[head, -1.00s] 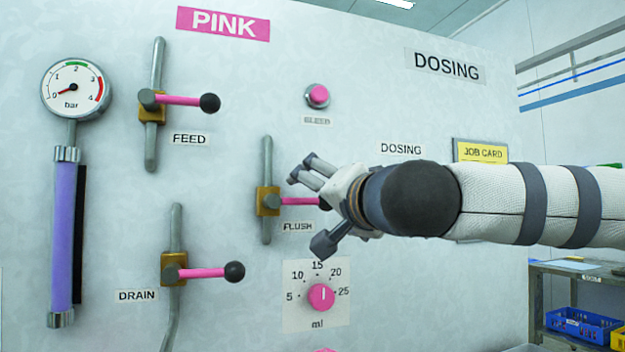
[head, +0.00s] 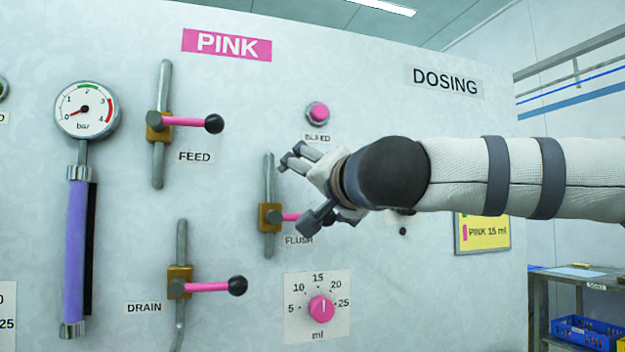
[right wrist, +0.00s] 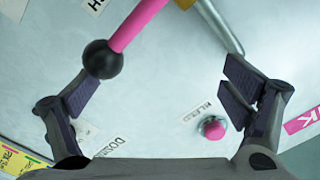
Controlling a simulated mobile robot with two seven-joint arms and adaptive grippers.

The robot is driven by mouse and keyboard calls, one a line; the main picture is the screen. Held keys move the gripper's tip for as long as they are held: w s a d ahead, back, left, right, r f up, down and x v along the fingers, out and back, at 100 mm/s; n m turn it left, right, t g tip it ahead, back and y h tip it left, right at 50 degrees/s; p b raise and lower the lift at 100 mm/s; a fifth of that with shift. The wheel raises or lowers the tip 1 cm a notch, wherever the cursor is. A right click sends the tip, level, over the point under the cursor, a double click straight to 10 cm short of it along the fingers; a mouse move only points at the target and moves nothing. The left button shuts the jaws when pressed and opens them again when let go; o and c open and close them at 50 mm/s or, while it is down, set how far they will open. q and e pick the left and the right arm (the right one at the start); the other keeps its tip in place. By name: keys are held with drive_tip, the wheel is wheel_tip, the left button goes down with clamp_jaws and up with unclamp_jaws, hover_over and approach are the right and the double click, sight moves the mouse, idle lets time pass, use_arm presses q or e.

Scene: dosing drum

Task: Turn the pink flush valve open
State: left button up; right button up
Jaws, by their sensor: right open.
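The flush valve has a brass body (head: 270,217) on a grey vertical pipe, with a pink lever (head: 291,217) pointing right, across the pipe. In the head view its lever end is hidden behind my right gripper (head: 299,190). In the right wrist view the pink lever (right wrist: 137,22) and its black ball knob (right wrist: 102,60) show between the spread fingers of my right gripper (right wrist: 160,90), closer to the left finger. The gripper is open and holds nothing. Whether a finger touches the knob I cannot tell. My left gripper is out of view.
The feed valve (head: 160,124) is above left and the drain valve (head: 180,283) below left, both with pink levers pointing right. The pink bleed button (head: 318,112) is just above the gripper. The dosing dial (head: 321,309) is below. A gauge (head: 85,109) is farther left.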

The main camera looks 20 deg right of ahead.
drive_tip(key=shift+a+r, duration=0.45)
drive_tip(key=shift+r, duration=0.2)
drive_tip(key=shift+a+r, duration=0.45)
drive_tip(key=shift+r, duration=0.2)
drive_tip(key=shift+a+r, duration=0.4)
drive_tip(key=shift+a, duration=0.3)
drive_tip(key=shift+a+r, duration=0.4)
drive_tip(key=shift+a, duration=0.3)
drive_tip(key=shift+w+a+r, duration=0.1)
drive_tip(key=shift+a+r, duration=0.15)
drive_tip(key=shift+a, duration=0.55)
drive_tip(key=shift+w+a, duration=0.1)
drive_tip(key=shift+a, duration=1)
drive_tip(key=shift+a+r, duration=0.2)
drive_tip(key=shift+a, duration=0.35)
drive_tip(key=shift+a, duration=0.15)
drive_tip(key=shift+a+r, duration=0.1)
drive_tip(key=shift+a, duration=0.4)
